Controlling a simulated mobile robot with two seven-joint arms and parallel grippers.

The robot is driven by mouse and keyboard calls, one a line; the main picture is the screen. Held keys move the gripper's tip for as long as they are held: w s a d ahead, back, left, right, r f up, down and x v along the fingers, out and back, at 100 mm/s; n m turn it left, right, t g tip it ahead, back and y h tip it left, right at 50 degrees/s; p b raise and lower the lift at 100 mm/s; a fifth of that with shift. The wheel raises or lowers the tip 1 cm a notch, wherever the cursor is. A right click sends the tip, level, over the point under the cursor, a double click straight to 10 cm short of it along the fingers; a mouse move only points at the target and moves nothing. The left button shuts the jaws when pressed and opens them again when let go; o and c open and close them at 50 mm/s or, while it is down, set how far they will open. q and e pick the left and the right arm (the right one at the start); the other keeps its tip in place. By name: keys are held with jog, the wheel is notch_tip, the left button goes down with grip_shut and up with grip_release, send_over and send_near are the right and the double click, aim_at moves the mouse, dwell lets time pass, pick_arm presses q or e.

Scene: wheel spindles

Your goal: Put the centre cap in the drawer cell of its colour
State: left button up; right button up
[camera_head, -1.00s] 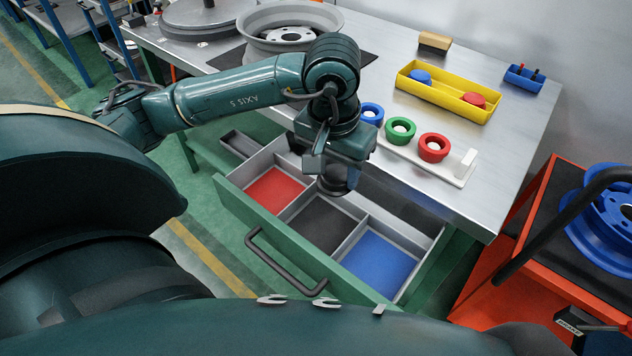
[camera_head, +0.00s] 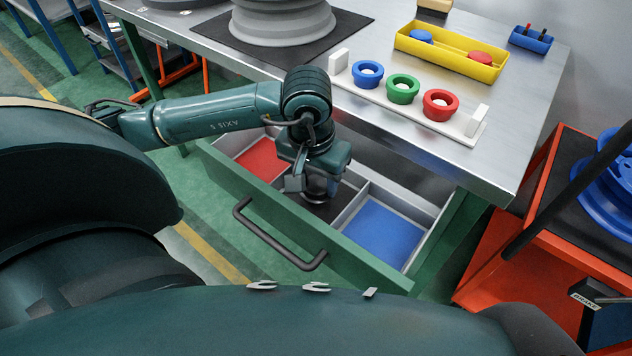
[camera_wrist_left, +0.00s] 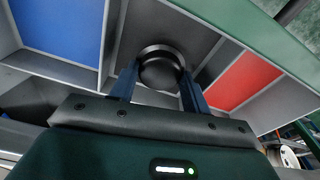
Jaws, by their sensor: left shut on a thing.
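The centre cap (camera_wrist_left: 160,70) is a dark, round, black-looking disc. My left gripper (camera_head: 316,188) is shut on it, with one finger on each side in the left wrist view (camera_wrist_left: 161,88). The drawer (camera_head: 345,250) is pulled open below the table. Its cells have a red floor (camera_head: 262,161), a dark grey or black floor (camera_wrist_left: 150,32) and a blue floor (camera_head: 383,233). The gripper and cap are over the dark middle cell, which they partly hide in the head view. I cannot tell whether the cap touches the floor. My right gripper is out of view.
A white rack (camera_head: 455,124) holds blue, green and red rings on the table (camera_head: 510,155) above the drawer. A yellow tray (camera_head: 448,60) with blue and red caps lies behind. A red-orange cart (camera_head: 530,235) stands right. Thin dividers (camera_head: 352,207) separate the drawer cells.

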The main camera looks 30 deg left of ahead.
pick_arm(q)
jog(key=shift+f, duration=0.65)
jog(key=shift+f, duration=0.1)
jog(key=o, duration=1)
jog(key=shift+c, duration=0.2)
